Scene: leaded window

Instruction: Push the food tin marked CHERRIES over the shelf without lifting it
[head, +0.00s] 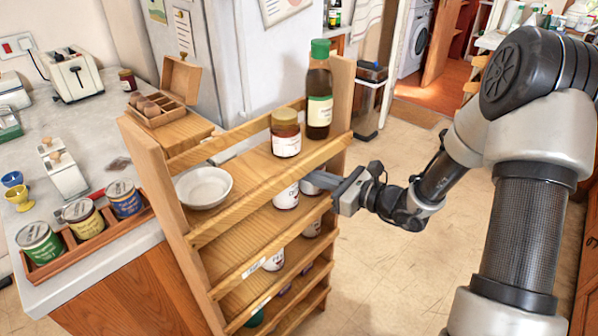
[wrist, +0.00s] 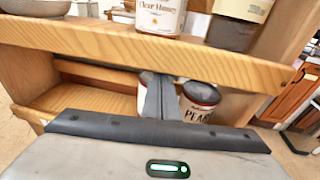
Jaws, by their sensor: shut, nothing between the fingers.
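My gripper (head: 320,176) reaches into the shelf level below the top of the wooden rack (head: 218,221). Its shut, empty fingers (wrist: 157,90) point inward under the top board. Just left of the fingers is a white-labelled tin (head: 286,197), mostly hidden behind them in the wrist view; its lettering cannot be read. I cannot tell whether the fingers touch either tin. The word CHERRIES is not readable in either view.
Above stand a Clear Honey jar (head: 286,134), a green-capped bottle (head: 319,92) and a white bowl (head: 203,188). The board's front rail (wrist: 150,48) is close above my fingers. Left of the white-labelled tin, the level looks clear. More containers stand on lower levels.

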